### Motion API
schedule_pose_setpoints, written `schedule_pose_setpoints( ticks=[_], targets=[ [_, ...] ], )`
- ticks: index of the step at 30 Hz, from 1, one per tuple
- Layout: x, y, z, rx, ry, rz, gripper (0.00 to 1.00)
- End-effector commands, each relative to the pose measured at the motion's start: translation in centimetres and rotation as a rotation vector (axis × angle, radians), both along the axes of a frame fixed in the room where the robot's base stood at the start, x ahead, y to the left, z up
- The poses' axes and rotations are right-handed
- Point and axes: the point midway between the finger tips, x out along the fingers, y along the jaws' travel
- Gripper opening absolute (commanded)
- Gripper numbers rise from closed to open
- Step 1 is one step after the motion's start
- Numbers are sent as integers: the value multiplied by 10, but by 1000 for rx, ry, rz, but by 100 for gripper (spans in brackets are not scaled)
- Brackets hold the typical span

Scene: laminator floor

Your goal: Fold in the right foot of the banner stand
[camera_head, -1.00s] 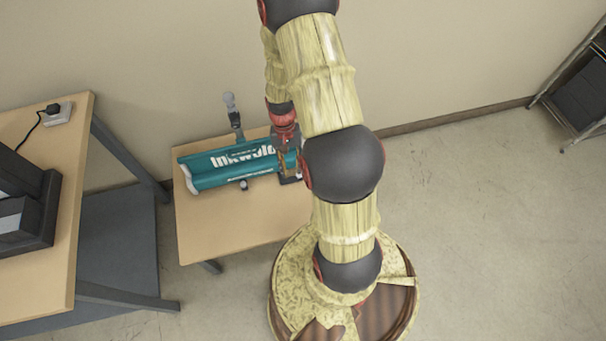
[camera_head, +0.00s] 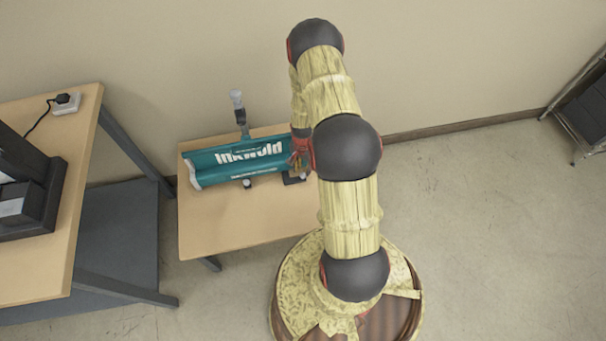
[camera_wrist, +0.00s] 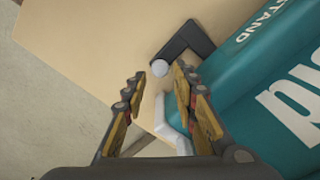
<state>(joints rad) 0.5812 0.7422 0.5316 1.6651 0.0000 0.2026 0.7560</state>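The teal banner stand (camera_head: 235,161) lies on a small wooden table, with white lettering along it. In the wrist view its teal body (camera_wrist: 262,95) fills the right side, with a white end cap (camera_wrist: 172,125) near my right finger. A dark, bent foot (camera_wrist: 182,42) with a pale round tip (camera_wrist: 160,68) lies beside the body, just ahead of my fingertips. My gripper (camera_wrist: 160,76) is open, its fingers on either side of the pale tip, with no contact visible. In the head view my arm partly hides the gripper and the stand's right end.
Another foot (camera_head: 243,122) with a pale tip sticks out behind the stand. The small table's bare front (camera_head: 235,215) is clear. A larger table (camera_head: 50,255) with dark equipment stands at left, and a rack (camera_head: 585,110) at far right. A wall runs close behind.

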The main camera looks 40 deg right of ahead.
Motion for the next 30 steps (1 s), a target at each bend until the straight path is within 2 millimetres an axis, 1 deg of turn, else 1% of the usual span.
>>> schedule_pose_setpoints(
  ticks=[1,7,11,19,30],
  targets=[
    [-1,1,-11,1,2,0,28],
    [0,0,-33,0,0,1,28],
    [0,0,-38,-1,-1,2,28],
    [0,0,-38,0,0,2,28],
    [0,0,-38,0,0,2,7]
  ],
)
